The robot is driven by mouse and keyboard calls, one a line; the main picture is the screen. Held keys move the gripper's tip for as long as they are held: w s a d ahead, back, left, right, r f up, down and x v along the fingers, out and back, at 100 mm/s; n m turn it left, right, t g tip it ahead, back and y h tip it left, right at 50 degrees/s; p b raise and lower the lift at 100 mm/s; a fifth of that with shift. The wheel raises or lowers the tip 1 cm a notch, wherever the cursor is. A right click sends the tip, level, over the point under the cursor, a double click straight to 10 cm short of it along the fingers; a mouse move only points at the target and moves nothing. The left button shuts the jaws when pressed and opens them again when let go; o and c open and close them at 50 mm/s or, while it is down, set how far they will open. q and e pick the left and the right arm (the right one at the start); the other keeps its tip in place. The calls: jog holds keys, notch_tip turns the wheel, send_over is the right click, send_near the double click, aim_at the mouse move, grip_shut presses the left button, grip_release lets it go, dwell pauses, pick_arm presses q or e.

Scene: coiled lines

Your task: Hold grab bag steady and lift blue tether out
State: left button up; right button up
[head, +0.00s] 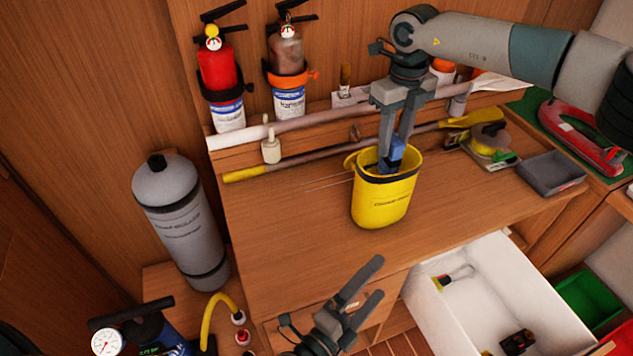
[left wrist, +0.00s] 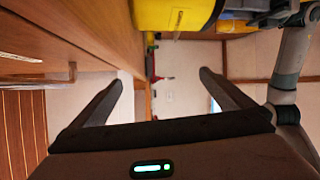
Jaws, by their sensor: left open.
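The yellow grab bag (head: 383,203) stands upright on the wooden bench with a dark band under its open rim. Its yellow side also shows at the top of the left wrist view (left wrist: 172,14). The blue tether (head: 397,150) shows at the bag's mouth, partly above the rim; its lower part is hidden inside. My right gripper (head: 393,150) points down into the mouth with its fingers at the tether. Whether they are closed on it is unclear. My left gripper (head: 377,279) is open and empty, in front of the bench edge and apart from the bag.
A white open drawer (head: 480,290) holding a few items juts out at lower right. A grey tray (head: 550,173) and a tape-like reel (head: 490,140) sit right of the bag. A yellow-ended pole (head: 300,158) lies behind it. Bench left of the bag is mostly clear.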

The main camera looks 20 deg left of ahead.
aim_at(389, 158)
pick_arm(q)
jog(key=w+a+r+m+h, duration=0.2)
jog(key=w+a+r+m, duration=0.4)
jog(key=r, duration=0.3)
jog(key=w+a+r+m+t+h, duration=0.1)
jog(key=w+a+r+m, duration=0.45)
jog(key=r+m, duration=0.25)
jog(key=w+a+r+m+h, duration=0.2)
jog(key=w+a+r+m, duration=0.2)
jog(key=w+r+m, duration=0.4)
jog(key=s+f+m+g, duration=0.2)
jog(key=s+f+g, duration=0.3)
jog(key=f, duration=0.6)
jog(key=shift+s+a+m+g+h, duration=0.15)
jog(key=shift+m+g+h, duration=0.2)
jog(key=shift+g, duration=0.45)
jog(key=x, duration=1.7)
jog(key=shift+d, duration=0.2)
